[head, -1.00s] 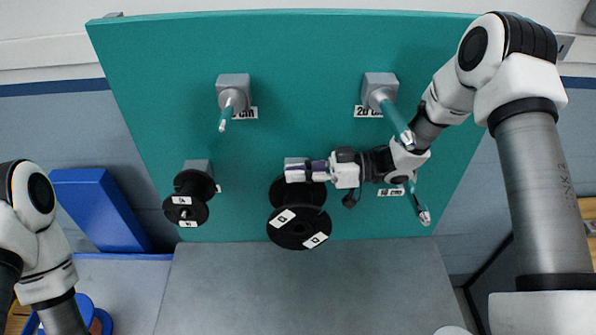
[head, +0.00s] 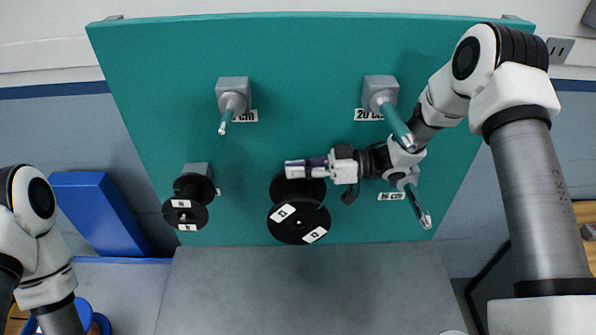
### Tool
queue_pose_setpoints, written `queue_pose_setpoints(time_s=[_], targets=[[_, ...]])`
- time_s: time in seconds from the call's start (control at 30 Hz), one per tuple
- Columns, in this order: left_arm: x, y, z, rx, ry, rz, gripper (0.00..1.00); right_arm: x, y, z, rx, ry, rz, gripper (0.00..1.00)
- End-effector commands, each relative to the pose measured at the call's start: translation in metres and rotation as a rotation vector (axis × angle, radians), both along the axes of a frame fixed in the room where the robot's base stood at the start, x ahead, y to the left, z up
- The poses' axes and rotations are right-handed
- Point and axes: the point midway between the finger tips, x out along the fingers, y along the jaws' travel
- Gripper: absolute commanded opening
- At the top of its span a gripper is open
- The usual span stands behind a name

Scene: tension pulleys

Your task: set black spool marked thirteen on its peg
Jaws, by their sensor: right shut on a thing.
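A large black spool (head: 299,224) with white labels on its front flange is held in front of the lower middle of the green board. The labels are too small to read surely. My right gripper (head: 300,169) is shut on the upper part of this spool, reaching in from the right. The upper right peg (head: 394,117) is labelled 20 cm. The upper left peg (head: 231,103) is bare, its label partly hidden. My left gripper is out of view.
A smaller black spool (head: 186,203) sits on the lower left mount (head: 198,169). The green board (head: 300,60) stands upright behind a grey surface (head: 310,290), clear in front. A blue panel (head: 100,212) and a blue container (head: 82,309) are at the left.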

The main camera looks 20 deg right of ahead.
Motion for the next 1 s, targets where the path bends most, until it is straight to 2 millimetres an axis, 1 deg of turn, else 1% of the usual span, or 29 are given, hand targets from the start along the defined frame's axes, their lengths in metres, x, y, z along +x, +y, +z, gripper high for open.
queue_pose_setpoints(time_s=[0.17, 0.53, 0.8, 1.0], targets=[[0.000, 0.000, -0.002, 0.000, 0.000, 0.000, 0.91, 0.005, -0.001, -0.001, 0.000, -0.001, 0.000, 0.00], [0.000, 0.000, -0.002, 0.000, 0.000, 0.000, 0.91, 0.006, -0.002, 0.000, 0.001, -0.001, 0.001, 0.00], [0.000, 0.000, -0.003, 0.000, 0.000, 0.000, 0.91, 0.013, -0.004, -0.001, 0.000, -0.002, 0.000, 0.00], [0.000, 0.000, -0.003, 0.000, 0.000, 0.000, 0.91, 0.013, -0.004, -0.001, 0.000, -0.002, -0.001, 0.00]])
